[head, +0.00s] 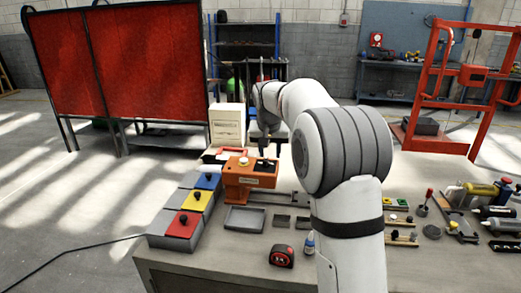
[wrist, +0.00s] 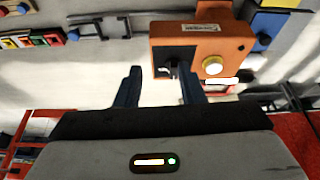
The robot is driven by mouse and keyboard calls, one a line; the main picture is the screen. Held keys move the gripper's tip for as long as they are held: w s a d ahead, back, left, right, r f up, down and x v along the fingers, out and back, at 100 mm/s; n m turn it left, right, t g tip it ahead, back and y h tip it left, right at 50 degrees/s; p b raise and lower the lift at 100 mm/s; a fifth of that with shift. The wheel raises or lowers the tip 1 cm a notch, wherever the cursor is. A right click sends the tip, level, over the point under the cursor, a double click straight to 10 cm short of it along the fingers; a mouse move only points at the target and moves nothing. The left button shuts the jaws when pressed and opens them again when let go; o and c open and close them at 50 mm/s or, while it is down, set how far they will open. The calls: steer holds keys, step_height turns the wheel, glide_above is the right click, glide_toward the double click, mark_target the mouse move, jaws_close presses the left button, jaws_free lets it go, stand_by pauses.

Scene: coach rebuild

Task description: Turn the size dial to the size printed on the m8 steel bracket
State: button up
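An orange box-shaped device (head: 240,180) with a pale label stands on the bench in the head view, below my gripper (head: 264,152). In the wrist view the orange device (wrist: 165,48) shows a label, a round cream button and a small dark part (wrist: 172,67) that may be the size dial. I cannot pick out the m8 steel bracket or read any printed size.
Blue, yellow and red lidded boxes (head: 182,223) stand left of the device. A grey tray (head: 228,229) and small dark plates lie in front. A red tape measure (head: 282,256) and small bottle are near the front edge. Tools crowd the right. A beige cabinet (head: 227,125) stands behind.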

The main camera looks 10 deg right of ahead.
steer(key=p, duration=0.1)
glide_toward(265, 159)
steer(key=f, duration=0.1)
steer(key=shift+m, duration=0.4)
steer(key=p+x, duration=0.1)
steer(key=x, duration=0.6)
steer(key=shift+w+d+f+p, duration=0.15)
steer(key=shift+w+f+p, duration=0.15)
steer(key=shift+w+p, duration=0.1)
